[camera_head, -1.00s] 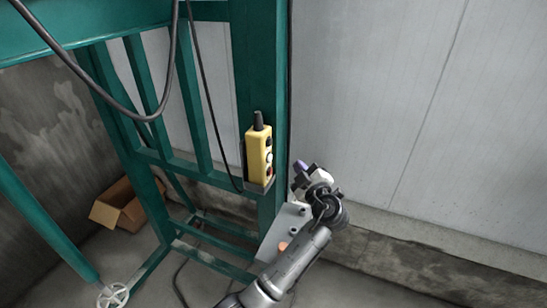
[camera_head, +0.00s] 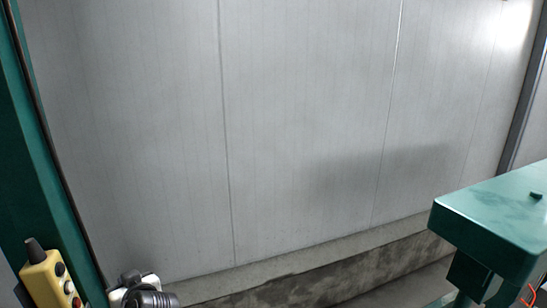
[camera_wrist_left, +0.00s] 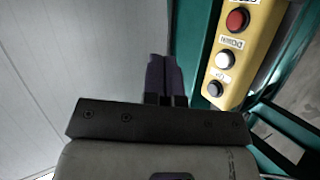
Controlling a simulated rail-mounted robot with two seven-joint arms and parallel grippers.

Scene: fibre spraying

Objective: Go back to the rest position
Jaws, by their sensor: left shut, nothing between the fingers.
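In the left wrist view my left gripper (camera_wrist_left: 164,75) is shut, its two dark purple fingers side by side with nothing between them. The yellow control box (camera_wrist_left: 240,50), with red, white and black buttons, is just right of the fingers and apart from them in the picture. In the head view the yellow control box (camera_head: 48,280) sits at the lower left, cut off by the bottom edge. The wrist part of my left arm shows to its right at the bottom edge; the fingers are not clear there. My right gripper is not in view.
A green post (camera_head: 38,165) stands at the left in the head view, beside the box. A pale panel wall (camera_head: 300,120) fills the middle above a concrete ledge (camera_head: 330,265). A green table-like surface (camera_head: 500,215) is at the right.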

